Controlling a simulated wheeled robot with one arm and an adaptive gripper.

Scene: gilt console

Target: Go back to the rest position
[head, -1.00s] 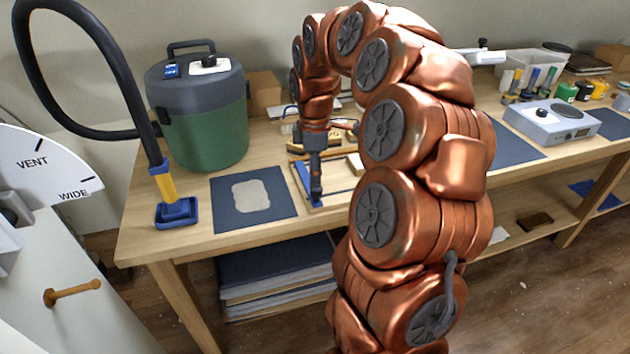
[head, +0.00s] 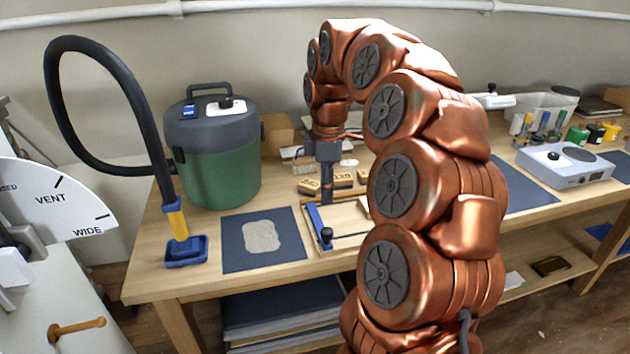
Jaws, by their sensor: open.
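My copper-coloured arm arches over the right half of the head view. My gripper (head: 327,190) points straight down above the workbench (head: 190,283), near the back edge of a wooden frame (head: 347,243) with a blue strip (head: 318,224) on its left side. The gripper is dark and slim, seen edge-on, and I see nothing held in it. How far its tips are above the frame is hard to tell. My arm hides the right part of the frame.
A blue mat (head: 285,260) with a pale grey patch (head: 261,236) lies left of the frame. A green vacuum canister (head: 222,165) and blue hose nozzle (head: 186,252) stand further left. Wooden blocks (head: 343,180) sit behind the gripper. A scale (head: 566,165) is at right.

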